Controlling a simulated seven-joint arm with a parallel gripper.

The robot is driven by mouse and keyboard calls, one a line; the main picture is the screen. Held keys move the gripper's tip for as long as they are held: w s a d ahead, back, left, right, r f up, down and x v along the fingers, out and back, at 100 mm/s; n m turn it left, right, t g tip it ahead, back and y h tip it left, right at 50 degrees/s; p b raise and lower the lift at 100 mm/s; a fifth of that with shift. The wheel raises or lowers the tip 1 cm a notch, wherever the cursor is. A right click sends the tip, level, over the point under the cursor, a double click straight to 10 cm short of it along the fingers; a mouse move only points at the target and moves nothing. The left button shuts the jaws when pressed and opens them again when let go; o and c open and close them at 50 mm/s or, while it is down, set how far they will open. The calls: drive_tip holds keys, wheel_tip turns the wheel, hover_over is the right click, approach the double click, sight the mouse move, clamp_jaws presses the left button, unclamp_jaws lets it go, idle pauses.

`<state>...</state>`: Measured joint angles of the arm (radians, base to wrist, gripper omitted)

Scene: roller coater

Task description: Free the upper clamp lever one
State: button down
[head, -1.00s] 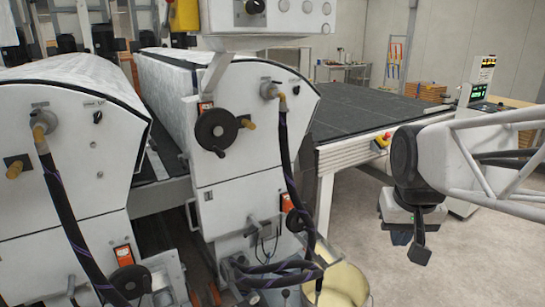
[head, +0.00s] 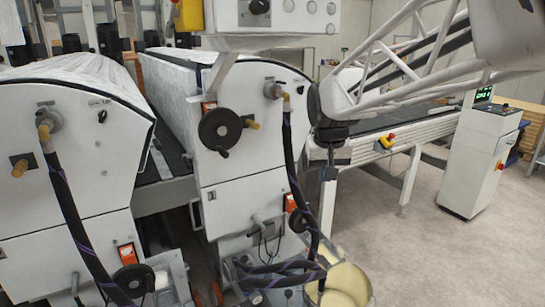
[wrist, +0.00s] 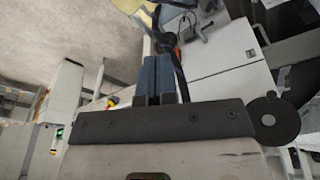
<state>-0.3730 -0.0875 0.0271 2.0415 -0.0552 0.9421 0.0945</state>
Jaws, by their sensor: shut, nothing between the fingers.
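I cannot tell for certain which part is upper clamp lever one. A small tan knob (head: 251,124) sticks out beside the upper black handwheel (head: 220,130) on the middle white roller unit (head: 240,175). My gripper (head: 329,173) hangs to the right of this unit, apart from the handwheel and knob. In the wrist view its blue-grey fingers (wrist: 158,75) are together and empty. The handwheel (wrist: 276,120) shows there at the lower right, beyond the dark gripper body.
A dark hose (head: 289,165) hangs down the unit's front, between handwheel and gripper. A yellowish bucket (head: 345,285) stands on the floor below. A conveyor table with a yellow-red stop button (head: 386,141) lies behind my arm. A white control cabinet (head: 478,160) stands right, with open floor before it.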

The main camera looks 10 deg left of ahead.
drive_tip(key=w+a+f+n, duration=0.1)
drive_tip(key=w+a, duration=0.4)
drive_tip(key=a, duration=0.5)
drive_tip(key=w+a+f+n, duration=0.15)
drive_tip(key=w+a, duration=0.25)
drive_tip(key=a, duration=0.5)
drive_tip(key=n+t+y, duration=0.1)
drive_tip(key=n+t, duration=0.1)
drive_tip(key=n, duration=0.1)
approach(189, 165)
drive_tip(key=a+v, duration=0.1)
drive_tip(key=v, duration=0.5)
drive_tip(key=shift+s+d+r+m, duration=0.1)
drive_tip(key=shift+d+r+m, duration=0.15)
drive_tip(key=shift+d, duration=0.25)
drive_tip(key=shift+x, duration=7)
